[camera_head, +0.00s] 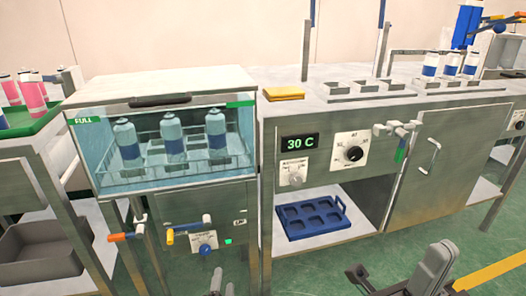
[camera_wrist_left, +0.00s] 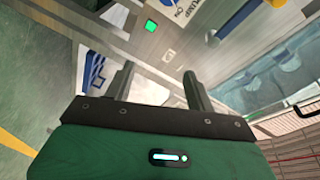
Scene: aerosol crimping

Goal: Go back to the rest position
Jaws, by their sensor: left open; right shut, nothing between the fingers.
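My left gripper (camera_head: 222,286) shows only its fingertips at the bottom edge of the head view, in front of the glass-fronted tank's cabinet. In the left wrist view its two fingers (camera_wrist_left: 158,90) are apart with nothing between them. They point toward the metal cabinet front with a lit green button (camera_wrist_left: 178,27). My right gripper (camera_head: 437,265) is low at the bottom right of the head view, in front of the bench. It is shut and holds nothing; much of that arm is cut off by the frame.
The tank (camera_head: 100,160) holds several white-and-blue cans. A blue tray (camera_head: 310,218) lies on the bench's lower shelf. Levers (camera_head: 190,230) stick out below the tank, and a valve handle (camera_head: 400,135) from the bench. More cans (camera_head: 430,66) stand on top. Green floor (camera_head: 325,265) is open in front.

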